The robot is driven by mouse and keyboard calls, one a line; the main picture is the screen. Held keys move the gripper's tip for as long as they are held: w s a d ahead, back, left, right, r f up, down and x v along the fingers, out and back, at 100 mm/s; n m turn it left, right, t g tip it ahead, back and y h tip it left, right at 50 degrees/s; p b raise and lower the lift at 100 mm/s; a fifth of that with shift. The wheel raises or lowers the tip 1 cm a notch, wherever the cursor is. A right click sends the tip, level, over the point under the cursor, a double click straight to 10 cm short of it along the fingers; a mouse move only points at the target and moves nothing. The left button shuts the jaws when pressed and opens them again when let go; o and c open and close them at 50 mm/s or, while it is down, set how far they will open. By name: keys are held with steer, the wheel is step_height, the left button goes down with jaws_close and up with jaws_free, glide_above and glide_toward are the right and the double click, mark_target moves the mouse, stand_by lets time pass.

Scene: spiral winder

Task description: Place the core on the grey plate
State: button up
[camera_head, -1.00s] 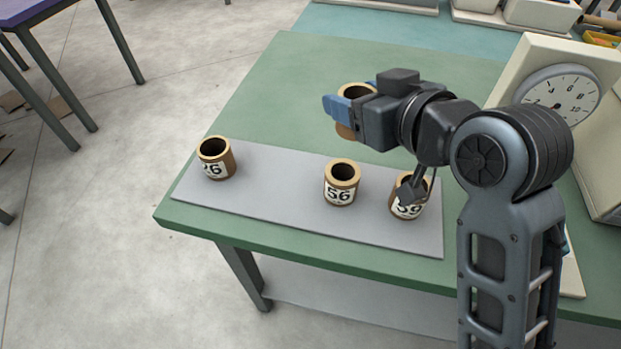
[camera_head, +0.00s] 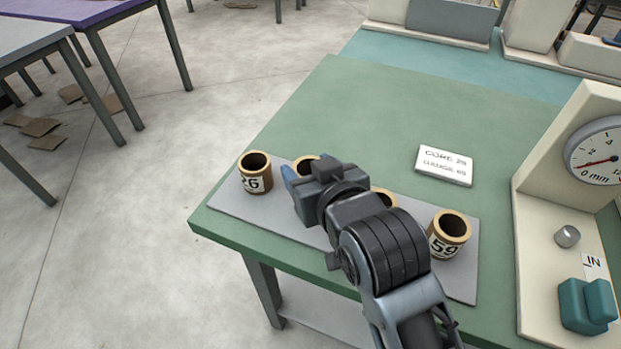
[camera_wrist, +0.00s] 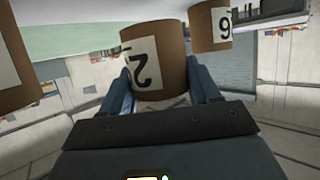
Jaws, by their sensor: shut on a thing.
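My gripper (camera_head: 300,182) is shut on a brown core (camera_head: 306,161) with a pale rim. In the wrist view the held core (camera_wrist: 158,72) shows a label with a 2, between the two blue fingers (camera_wrist: 163,88). It is over the grey plate (camera_head: 465,280), between the core marked 26 (camera_head: 256,184) and a core half hidden by my wrist (camera_head: 386,197). I cannot tell if it touches the plate. The core marked 59 (camera_head: 449,240) stands upright at the plate's right end.
A white card (camera_head: 444,165) lies on the green table (camera_head: 340,115). A cream gauge stand with a dial (camera_head: 598,152) and a teal block (camera_head: 586,305) is at the right.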

steer(key=shift+f, duration=1.2)
steer(key=shift+f, duration=0.2)
steer(key=o, duration=1)
steer(key=shift+o, duration=0.2)
steer(key=shift+r, duration=0.25)
steer(key=v, duration=1.2)
